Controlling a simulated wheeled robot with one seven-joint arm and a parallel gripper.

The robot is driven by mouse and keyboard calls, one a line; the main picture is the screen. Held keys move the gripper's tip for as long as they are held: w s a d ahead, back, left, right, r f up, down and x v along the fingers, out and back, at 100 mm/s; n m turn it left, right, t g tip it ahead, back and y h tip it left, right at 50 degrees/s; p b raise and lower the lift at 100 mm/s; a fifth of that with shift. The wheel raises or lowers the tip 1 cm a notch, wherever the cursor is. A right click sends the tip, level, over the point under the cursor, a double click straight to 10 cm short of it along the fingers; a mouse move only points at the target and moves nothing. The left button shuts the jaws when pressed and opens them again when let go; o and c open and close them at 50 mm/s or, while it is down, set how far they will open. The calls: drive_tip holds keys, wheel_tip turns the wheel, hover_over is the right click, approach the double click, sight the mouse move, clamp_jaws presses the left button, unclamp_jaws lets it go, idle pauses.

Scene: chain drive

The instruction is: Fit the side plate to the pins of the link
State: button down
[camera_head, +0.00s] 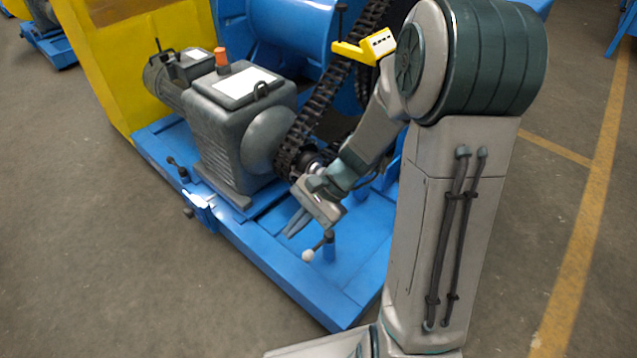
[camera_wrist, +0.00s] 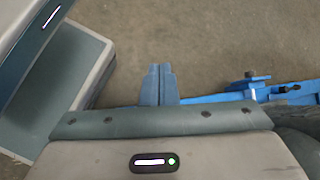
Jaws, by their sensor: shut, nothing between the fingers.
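A dark roller chain (camera_head: 322,100) runs from the upper right of the head view down to a small sprocket beside the grey gearbox. I cannot make out the link's pins or a loose side plate in either view. My gripper (camera_head: 292,229) hangs in front of the lower sprocket, over the front part of the blue base frame. In the wrist view its two fingers (camera_wrist: 159,72) lie side by side, shut and empty, with bare floor behind them. My wrist and forearm cover part of the sprocket area.
The grey gearbox and motor (camera_head: 235,115) stand on the blue base frame (camera_head: 270,262). A blue drum (camera_head: 290,40) and a yellow panel (camera_head: 120,60) are behind.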

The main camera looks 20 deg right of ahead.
drive_tip(key=w+f+m+t+y, duration=0.3)
drive_tip(key=w+m+y, duration=0.1)
drive_tip(key=w+m, duration=0.25)
drive_tip(key=m+t+h, duration=0.3)
drive_tip(key=m+t, duration=1.1)
drive_tip(key=m, duration=0.6)
approach(296, 174)
drive_tip(key=shift+n, duration=0.25)
drive_tip(key=shift+f+b+x, duration=0.15)
drive_tip(key=shift+b+x, duration=0.4)
drive_tip(key=shift+x, duration=0.8)
drive_tip(key=shift+f+b+x, duration=0.15)
drive_tip(key=shift+b+x, duration=0.35)
drive_tip(key=shift+x, duration=0.8)
drive_tip(key=shift+w+a, duration=0.15)
drive_tip(key=shift+w, duration=0.25)
drive_tip(key=shift+s, duration=0.1)
